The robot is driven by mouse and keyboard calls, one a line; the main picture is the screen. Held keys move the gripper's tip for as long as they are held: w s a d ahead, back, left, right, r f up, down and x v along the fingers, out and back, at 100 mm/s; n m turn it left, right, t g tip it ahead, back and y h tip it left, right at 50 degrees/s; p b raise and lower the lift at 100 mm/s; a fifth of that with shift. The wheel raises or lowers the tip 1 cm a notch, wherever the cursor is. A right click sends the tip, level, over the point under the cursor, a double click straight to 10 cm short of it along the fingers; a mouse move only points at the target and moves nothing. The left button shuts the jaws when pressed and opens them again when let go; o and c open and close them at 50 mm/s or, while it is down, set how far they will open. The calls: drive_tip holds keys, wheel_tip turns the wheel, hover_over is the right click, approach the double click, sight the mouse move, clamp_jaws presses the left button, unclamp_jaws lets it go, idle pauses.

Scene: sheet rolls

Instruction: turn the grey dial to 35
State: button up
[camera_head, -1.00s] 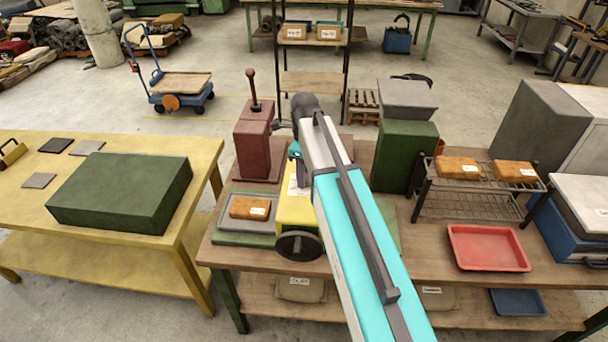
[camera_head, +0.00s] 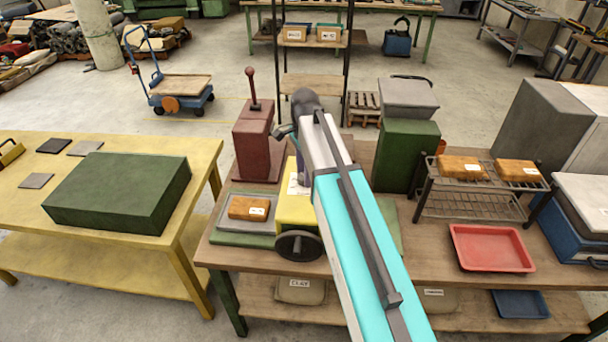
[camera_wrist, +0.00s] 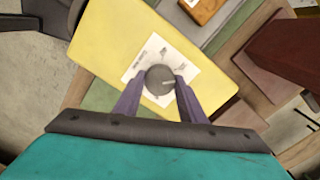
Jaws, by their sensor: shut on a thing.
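The grey dial (camera_wrist: 160,78) shows in the wrist view as a round dark knob with a light pointer line. It sits on a white printed label (camera_wrist: 147,58) on the yellow machine (camera_wrist: 105,38); the print is too small to read. My gripper (camera_wrist: 158,86) has its two purple fingers on either side of the dial, shut on it. In the head view the yellow machine (camera_head: 295,212) stands on the bench, with a dark handwheel (camera_head: 298,246) on its front. My arm hides the dial there.
A red-brown block with a lever (camera_head: 253,140) stands behind left of the machine. An orange block (camera_head: 249,208) lies on a grey plate at its left. A green block with a grey bin (camera_head: 407,130), a wire rack (camera_head: 478,190) and a red tray (camera_head: 490,248) are at right.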

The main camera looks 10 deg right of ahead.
drive_tip(key=shift+n, duration=1.2)
drive_tip(key=o, duration=1)
drive_tip(key=shift+o, duration=0.2)
drive_tip(key=shift+r, duration=0.1)
wheel_tip(320, 180, up, 14)
drive_tip(key=b, duration=0.4)
drive_tip(key=shift+b, duration=0.35)
drive_tip(key=shift+f, duration=0.25)
